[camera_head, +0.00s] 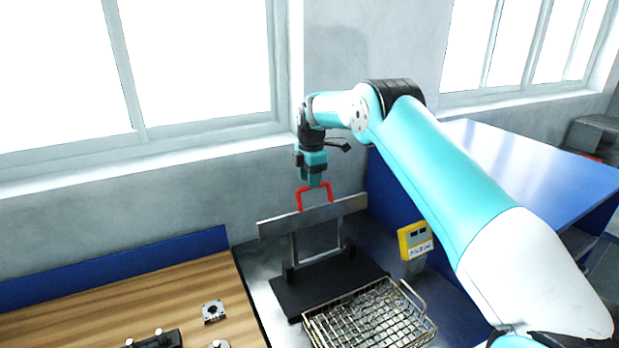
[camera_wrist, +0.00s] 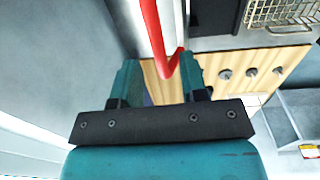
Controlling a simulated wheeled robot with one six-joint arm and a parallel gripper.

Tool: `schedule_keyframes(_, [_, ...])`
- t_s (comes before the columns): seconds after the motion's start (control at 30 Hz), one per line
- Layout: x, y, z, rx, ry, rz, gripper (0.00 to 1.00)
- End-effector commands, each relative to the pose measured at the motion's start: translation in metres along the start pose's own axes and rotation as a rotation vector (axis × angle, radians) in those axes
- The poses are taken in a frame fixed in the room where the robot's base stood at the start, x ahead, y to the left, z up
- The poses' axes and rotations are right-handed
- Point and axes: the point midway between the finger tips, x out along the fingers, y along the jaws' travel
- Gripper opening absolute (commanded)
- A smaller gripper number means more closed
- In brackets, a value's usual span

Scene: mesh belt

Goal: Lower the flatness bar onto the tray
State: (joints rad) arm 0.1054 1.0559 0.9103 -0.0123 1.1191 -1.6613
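The flatness bar (camera_head: 345,207) is a long grey metal strip with a red handle (camera_head: 300,200) on top. It is level across the upper part of a metal frame on a black base. My gripper (camera_head: 314,182) points down right at the top of the red handle. In the wrist view the handle (camera_wrist: 152,25) reaches between the fingers of my gripper (camera_wrist: 160,78), nearer the right finger; wood shows between them, so the gripper looks open. The tray (camera_head: 372,318) is a wire mesh basket in front of the stand, also partly visible in the wrist view (camera_wrist: 283,10).
The black stand base (camera_head: 300,296) is behind the tray. A yellow device (camera_head: 415,240) stands to the right, near a blue panel. A wooden board (camera_head: 130,290) at left holds several small metal parts. A wall with windows is behind.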

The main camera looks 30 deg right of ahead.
Motion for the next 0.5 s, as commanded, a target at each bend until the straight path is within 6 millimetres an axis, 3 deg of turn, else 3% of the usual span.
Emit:
schedule_keyframes(0.2, [0.016, 0.000, 0.000, 0.000, 0.000, -0.001, 0.40])
schedule_keyframes(0.47, [0.018, 0.000, 0.000, 0.000, 0.000, 0.000, 0.40])
schedule_keyframes(0.5, [0.018, 0.000, 0.000, 0.000, 0.000, 0.000, 0.35])
